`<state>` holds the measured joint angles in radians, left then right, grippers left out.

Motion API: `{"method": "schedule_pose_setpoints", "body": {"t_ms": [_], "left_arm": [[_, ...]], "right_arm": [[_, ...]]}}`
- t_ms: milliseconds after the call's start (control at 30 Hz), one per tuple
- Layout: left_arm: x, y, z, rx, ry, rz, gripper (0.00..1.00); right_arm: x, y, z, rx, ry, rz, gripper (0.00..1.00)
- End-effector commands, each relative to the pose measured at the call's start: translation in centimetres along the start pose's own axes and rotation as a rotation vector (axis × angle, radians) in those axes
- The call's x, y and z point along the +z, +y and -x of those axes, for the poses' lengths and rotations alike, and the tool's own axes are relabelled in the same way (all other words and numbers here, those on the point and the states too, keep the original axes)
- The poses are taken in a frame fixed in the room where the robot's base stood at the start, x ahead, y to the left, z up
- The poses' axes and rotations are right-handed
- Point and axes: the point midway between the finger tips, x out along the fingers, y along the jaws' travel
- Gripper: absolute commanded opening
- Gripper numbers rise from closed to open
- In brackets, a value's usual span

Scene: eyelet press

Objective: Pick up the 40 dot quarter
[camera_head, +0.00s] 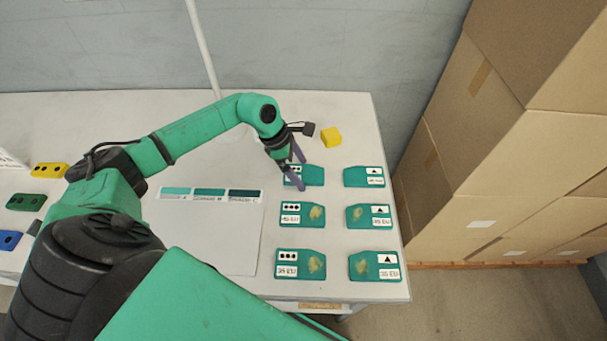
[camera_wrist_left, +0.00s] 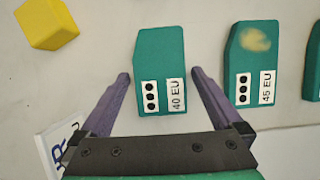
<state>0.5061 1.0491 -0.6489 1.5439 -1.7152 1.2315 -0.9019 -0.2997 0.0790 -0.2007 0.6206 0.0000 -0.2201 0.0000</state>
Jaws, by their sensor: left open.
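The 40 dot quarter is a green shoe-part piece (camera_head: 314,175) at the back of the left column. In the left wrist view this piece (camera_wrist_left: 160,55) has a label with three black dots and "40 EU", and a clean face. My left gripper (camera_head: 299,173) is open above it and partly hides it. In the left wrist view the purple fingers of this gripper (camera_wrist_left: 160,76) stand on either side of the piece, with gaps, not gripping it. Finger height above the table is hard to tell. My right gripper is not in view.
A dot piece marked 45 EU (camera_wrist_left: 254,55), with a yellowish smear, lies beside it. Several other green pieces, including a triangle piece (camera_head: 360,177), lie in two columns. A yellow block (camera_head: 331,137) sits behind. Cardboard boxes (camera_head: 490,190) stand right of the table.

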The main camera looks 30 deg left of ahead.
Motion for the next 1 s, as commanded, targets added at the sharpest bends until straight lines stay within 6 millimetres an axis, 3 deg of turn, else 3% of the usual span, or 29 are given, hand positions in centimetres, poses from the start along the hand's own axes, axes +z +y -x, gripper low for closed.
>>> {"method": "schedule_pose_setpoints", "body": {"t_ms": [133, 300, 333, 633, 667, 1000], "left_arm": [[-0.1, 0.0, -0.2, 0.000, 0.000, 0.000, 1.00], [0.0, 0.0, -0.1, 0.000, 0.000, 0.000, 0.35], [-0.1, 0.0, -0.1, 0.000, 0.000, 0.000, 0.26], [0.2, 0.0, 0.6, 0.000, 0.000, 0.000, 0.26], [0.3, 0.1, 0.7, 0.002, -0.001, -0.002, 0.26], [3.5, 0.1, 8.2, 0.004, -0.002, -0.002, 0.26]], "right_arm": [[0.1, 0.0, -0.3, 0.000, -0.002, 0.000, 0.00], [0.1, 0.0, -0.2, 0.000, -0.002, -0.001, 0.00], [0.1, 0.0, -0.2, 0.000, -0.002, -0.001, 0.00], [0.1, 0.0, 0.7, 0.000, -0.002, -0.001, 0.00], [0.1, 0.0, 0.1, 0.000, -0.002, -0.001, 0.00], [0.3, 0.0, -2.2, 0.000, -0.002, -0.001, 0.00]]}}
